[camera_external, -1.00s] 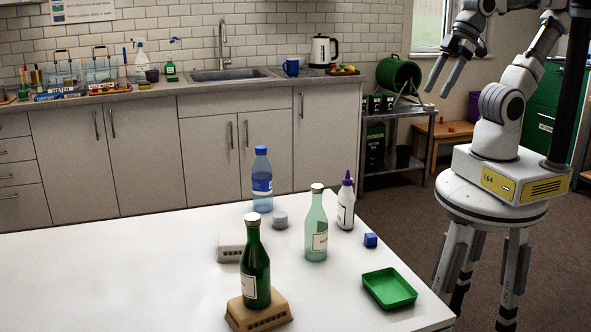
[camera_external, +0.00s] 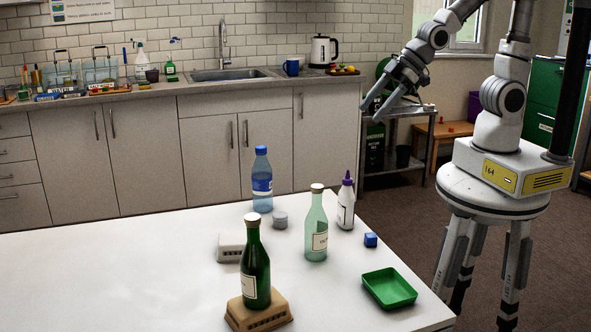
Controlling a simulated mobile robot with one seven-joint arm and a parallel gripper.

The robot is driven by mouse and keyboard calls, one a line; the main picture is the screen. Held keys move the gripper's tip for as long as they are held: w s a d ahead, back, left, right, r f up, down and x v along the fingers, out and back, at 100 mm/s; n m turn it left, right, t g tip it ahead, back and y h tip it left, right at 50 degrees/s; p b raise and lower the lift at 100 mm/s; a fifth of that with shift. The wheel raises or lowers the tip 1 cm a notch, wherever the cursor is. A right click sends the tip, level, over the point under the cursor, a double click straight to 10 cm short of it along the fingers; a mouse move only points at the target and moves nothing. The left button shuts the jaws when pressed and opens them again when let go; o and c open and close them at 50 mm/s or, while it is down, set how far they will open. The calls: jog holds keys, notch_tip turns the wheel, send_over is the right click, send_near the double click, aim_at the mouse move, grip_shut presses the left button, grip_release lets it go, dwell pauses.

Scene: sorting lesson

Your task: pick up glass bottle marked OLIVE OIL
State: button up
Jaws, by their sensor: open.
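Two glass bottles stand upright on the white table (camera_external: 120,275). A dark green bottle (camera_external: 255,268) with a pale label stands on a tan block (camera_external: 258,314) at the front. A pale green, clear bottle (camera_external: 316,228) with a white cap and label stands further back and to the right. My gripper (camera_external: 371,112) is open and empty, in the air above and behind the table's right side, well apart from both bottles.
The table's left part is clear.

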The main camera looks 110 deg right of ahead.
jog(key=w+d+f+n+t+y+p, duration=0.1)
jog(key=w+d+f+n+t+p, duration=0.1)
jog(key=w+f, duration=0.5)
jog(key=m+t+y+p, duration=0.1)
jog(key=t+y+p, duration=0.1)
jog(key=t+y, duration=0.15)
send_near(315, 206)
jog(key=shift+h, duration=0.25)
jog(key=b+x, duration=0.2)
jog(key=b, duration=0.4)
jog(key=b+x, duration=0.2)
jog(key=b, duration=0.4)
jog(key=b+x, duration=0.2)
jog(key=b, duration=0.4)
jog(key=shift+w+d+f, duration=0.1)
jog(key=shift+d+f, duration=0.05)
jog(key=shift+f, duration=0.2)
jog(key=b+x, duration=0.1)
jog(key=x, duration=0.4)
jog(key=shift+w+f, duration=0.1)
jog(key=shift+w, duration=0.3)
grip_shut()
